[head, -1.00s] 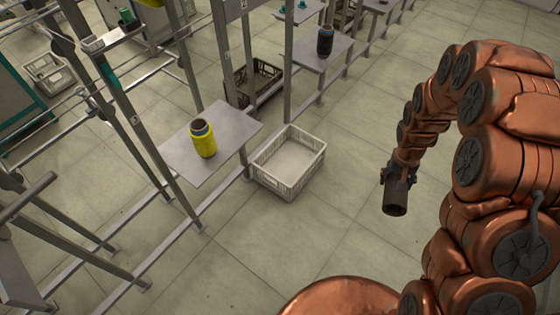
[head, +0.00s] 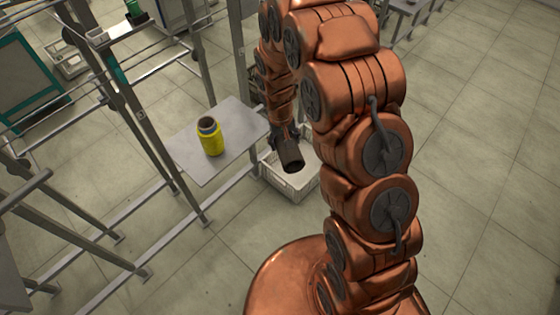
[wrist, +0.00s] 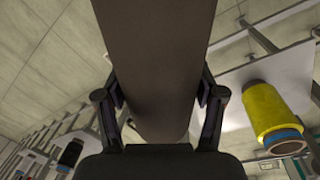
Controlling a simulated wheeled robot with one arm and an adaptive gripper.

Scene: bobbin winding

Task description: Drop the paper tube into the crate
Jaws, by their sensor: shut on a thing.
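The paper tube (head: 292,157) is a dark brown hollow cylinder. My gripper (head: 284,138) is shut on it, and in the head view the tube shows over the white crate (head: 296,186). How high it is above the crate I cannot tell. In the wrist view the tube (wrist: 156,65) fills the middle, between the two fingers of my gripper (wrist: 160,100). The crate stands on the floor with slotted walls. My arm hides its back and right parts.
A grey shelf plate (head: 190,158) left of the crate carries a yellow bobbin (head: 210,140). The yellow bobbin also shows in the wrist view (wrist: 268,108). Metal frame posts (head: 130,110) stand at the left. Open floor (head: 480,190) lies at the right.

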